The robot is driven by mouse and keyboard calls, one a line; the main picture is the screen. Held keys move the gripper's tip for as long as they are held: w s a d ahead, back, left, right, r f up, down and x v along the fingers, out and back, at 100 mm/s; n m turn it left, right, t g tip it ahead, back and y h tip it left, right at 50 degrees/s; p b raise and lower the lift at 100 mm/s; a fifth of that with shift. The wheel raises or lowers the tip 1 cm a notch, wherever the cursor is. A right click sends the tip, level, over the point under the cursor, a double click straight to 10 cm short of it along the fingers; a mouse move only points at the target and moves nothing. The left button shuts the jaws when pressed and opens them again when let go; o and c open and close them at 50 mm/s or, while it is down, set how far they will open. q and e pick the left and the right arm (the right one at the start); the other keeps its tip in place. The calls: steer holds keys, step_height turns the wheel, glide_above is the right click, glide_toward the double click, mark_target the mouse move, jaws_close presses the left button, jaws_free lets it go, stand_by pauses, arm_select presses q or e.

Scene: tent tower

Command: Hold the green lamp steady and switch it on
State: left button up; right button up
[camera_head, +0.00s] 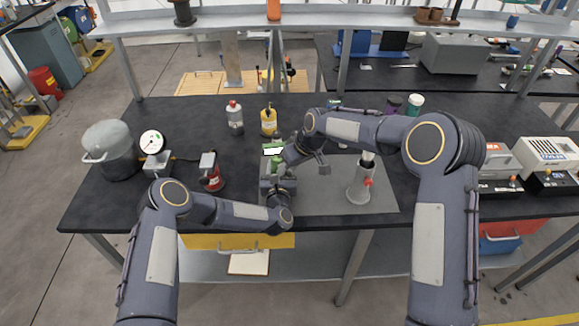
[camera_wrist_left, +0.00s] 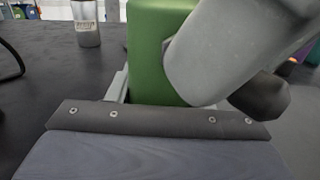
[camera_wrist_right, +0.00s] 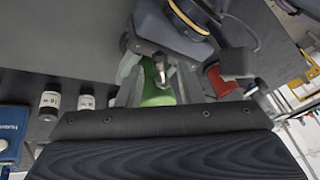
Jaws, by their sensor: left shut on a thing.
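The green lamp (camera_head: 273,151) stands near the front middle of the black bench, its top pale and bright. My left gripper (camera_head: 275,182) is at the lamp's near side, shut on it. The lamp's green body (camera_wrist_left: 150,45) fills the middle of the left wrist view, partly covered by a grey arm part. My right gripper (camera_head: 287,153) is close at the lamp's right side. In the right wrist view the green body (camera_wrist_right: 157,92) lies between pale finger parts, with a small metal piece above it.
A red-based device (camera_head: 211,178), a dial gauge (camera_head: 152,143) and a grey pot (camera_head: 108,150) are to the left.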

steer(key=v, duration=1.2)
arm_select(q)
steer(key=o, duration=1.3)
steer(key=shift+s, duration=0.1)
